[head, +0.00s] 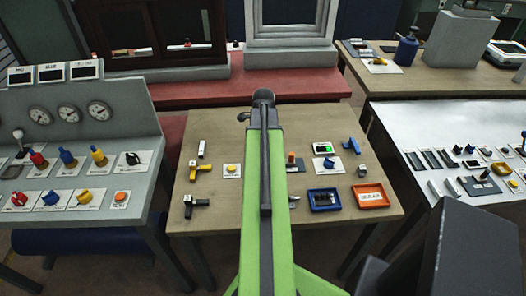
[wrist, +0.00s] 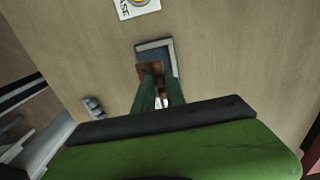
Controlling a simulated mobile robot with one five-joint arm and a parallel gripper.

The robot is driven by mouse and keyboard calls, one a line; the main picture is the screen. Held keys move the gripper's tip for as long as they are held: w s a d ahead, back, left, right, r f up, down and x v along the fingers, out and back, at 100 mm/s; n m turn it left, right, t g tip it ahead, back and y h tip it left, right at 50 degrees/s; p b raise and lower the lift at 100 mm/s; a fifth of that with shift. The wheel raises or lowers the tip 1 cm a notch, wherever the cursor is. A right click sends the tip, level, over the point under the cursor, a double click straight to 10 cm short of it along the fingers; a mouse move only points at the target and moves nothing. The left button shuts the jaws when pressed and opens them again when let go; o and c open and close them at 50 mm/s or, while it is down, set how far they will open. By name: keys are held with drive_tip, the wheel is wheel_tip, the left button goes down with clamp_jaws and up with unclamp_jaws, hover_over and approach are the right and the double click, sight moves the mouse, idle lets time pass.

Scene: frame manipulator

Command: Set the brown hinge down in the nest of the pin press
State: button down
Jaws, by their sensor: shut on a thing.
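My gripper (wrist: 160,92) shows in the wrist view as two green fingers closed on the brown hinge (wrist: 148,71). The hinge is partly hidden between the fingertips. Just beyond it lies a blue-grey plate with a pale L-shaped edge (wrist: 168,43), which looks like the nest of the pin press. The hinge overlaps the plate's left side in the picture. I cannot tell whether it touches the plate or hangs above it. In the head view my green arm hides the gripper; a small brown piece (head: 291,157), perhaps the hinge, shows just right of the arm.
A small grey metal part (wrist: 93,107) lies nearby. Blue (head: 324,207) and orange (head: 371,203) trays stand at the table's front right.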

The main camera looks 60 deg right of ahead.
drive_tip(key=shift+f+b, duration=1.75)
drive_tip(key=shift+f, duration=0.3)
drive_tip(key=c, duration=1.3)
unclamp_jaws()
drive_tip(key=shift+r, duration=0.1)
wheel_tip(320, 180, up, 17)
drive_tip(key=p, duration=1.7)
drive_tip(key=shift+r+p, duration=0.15)
drive_tip(key=shift+p, duration=0.15)
